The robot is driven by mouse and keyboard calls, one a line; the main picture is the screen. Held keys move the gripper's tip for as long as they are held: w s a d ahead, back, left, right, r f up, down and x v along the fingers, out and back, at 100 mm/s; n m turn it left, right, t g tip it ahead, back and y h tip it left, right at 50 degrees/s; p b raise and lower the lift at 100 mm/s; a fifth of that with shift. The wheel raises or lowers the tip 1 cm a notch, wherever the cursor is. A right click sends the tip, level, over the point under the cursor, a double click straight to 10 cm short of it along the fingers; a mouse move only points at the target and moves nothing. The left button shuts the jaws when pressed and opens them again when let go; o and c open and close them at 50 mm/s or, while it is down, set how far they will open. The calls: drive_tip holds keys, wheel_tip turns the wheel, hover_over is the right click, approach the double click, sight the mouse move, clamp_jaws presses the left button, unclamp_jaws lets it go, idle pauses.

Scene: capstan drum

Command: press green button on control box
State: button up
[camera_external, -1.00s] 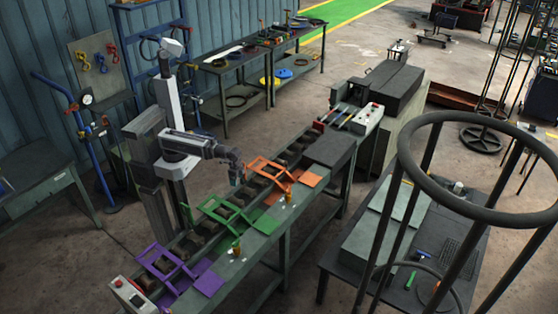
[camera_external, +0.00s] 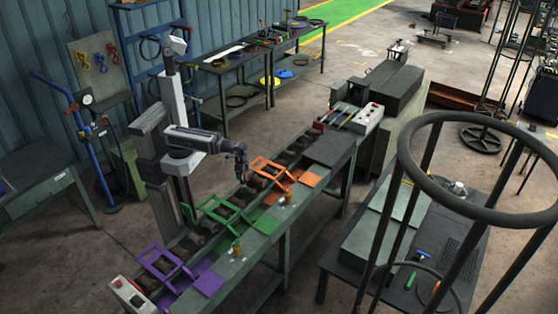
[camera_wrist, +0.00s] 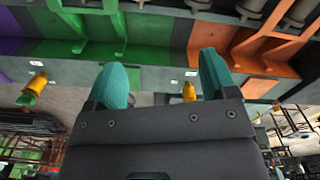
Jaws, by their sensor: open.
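Two pale control boxes show in the external view. One control box (camera_external: 132,296) is at the near left end of the bench, with a red button (camera_external: 118,283) and a dark spot I cannot identify. The other control box (camera_external: 367,121) is at the far right end, also with a red button (camera_external: 375,106). A green button is too small to make out on either. My gripper (camera_external: 240,175) is between the boxes, above the rollers by the green and orange frames, and touches neither. In the wrist view my gripper (camera_wrist: 163,78) has two teal fingers apart with nothing held.
The conveyor bench carries a purple frame (camera_external: 165,263), a green frame (camera_external: 222,213) and an orange frame (camera_external: 272,170). Small orange-yellow items (camera_wrist: 189,92) stand along its edge. A dark block (camera_external: 329,149) lies before the far box. A round rail (camera_external: 480,122) stands at right.

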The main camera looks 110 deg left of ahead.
clamp_jaws()
idle(0.6)
idle(0.9)
